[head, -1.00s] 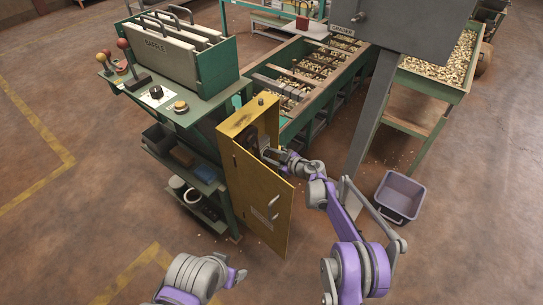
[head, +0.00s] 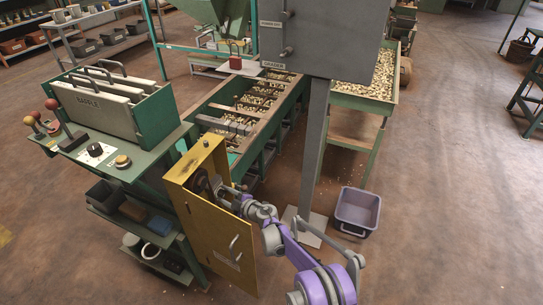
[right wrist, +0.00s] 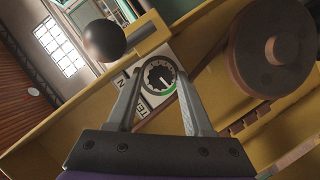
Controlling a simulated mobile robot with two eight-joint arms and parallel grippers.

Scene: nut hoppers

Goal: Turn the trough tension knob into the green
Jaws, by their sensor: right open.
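In the right wrist view, a round dark dial with white marks (right wrist: 160,79) sits on a white plate inside the yellow cabinet. A green arc shows at its lower right edge. Where it points is too small to tell. Part of the plate's lettering is hidden by a finger. My right gripper (right wrist: 159,73) is open, its fingers showing either side of the dial, nothing between them; contact cannot be told. In the head view my right gripper (head: 228,194) reaches into the yellow cabinet (head: 188,172). My left gripper is out of view.
A black ball (right wrist: 104,40) and a large brown wheel (right wrist: 274,48) flank the dial. The cabinet door (head: 223,237) hangs open beside my right arm. A green control stand (head: 137,161) is left, a grey post (head: 313,150) and purple bin (head: 357,211) right.

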